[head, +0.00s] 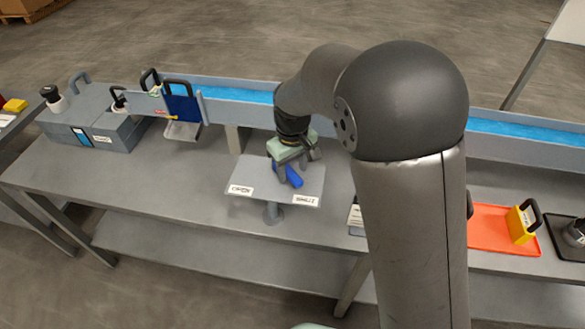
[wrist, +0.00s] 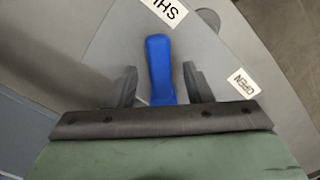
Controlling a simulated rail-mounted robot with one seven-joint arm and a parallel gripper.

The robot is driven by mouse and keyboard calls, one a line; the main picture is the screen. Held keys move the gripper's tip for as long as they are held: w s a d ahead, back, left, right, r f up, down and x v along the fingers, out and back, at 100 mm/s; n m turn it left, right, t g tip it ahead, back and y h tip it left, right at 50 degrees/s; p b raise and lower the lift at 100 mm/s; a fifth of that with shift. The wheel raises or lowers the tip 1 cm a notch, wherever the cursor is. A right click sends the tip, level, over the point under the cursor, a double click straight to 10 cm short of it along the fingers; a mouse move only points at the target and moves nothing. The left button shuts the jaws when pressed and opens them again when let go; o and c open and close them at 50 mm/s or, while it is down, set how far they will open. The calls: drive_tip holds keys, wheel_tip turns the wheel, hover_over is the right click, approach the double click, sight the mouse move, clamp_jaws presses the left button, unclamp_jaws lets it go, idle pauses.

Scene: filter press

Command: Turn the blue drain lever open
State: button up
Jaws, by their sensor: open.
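The blue drain lever (head: 292,176) sits on a grey plate (head: 262,178) that stands on a short post. The lever points toward the SHUT label (head: 305,200) at the plate's right, away from the OPEN label (head: 241,190) at its left. My gripper (head: 288,170) is over the lever from above and hides its pivot end. In the wrist view the lever (wrist: 160,65) lies between the two dark fingers of my gripper (wrist: 160,82), with a gap on each side. The SHUT label (wrist: 165,8) is just past the lever's tip; the OPEN label (wrist: 243,83) is to the right.
A blue-filled trough (head: 230,93) runs behind the bench. A grey box (head: 95,125) and a dark blue plate with handles (head: 183,108) stand at left. An orange tray (head: 492,232) with a yellow handled block (head: 521,224) is at right. My arm hides part of the bench.

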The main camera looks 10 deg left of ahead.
drive_tip(key=shift+f, duration=0.55)
clamp_jaws()
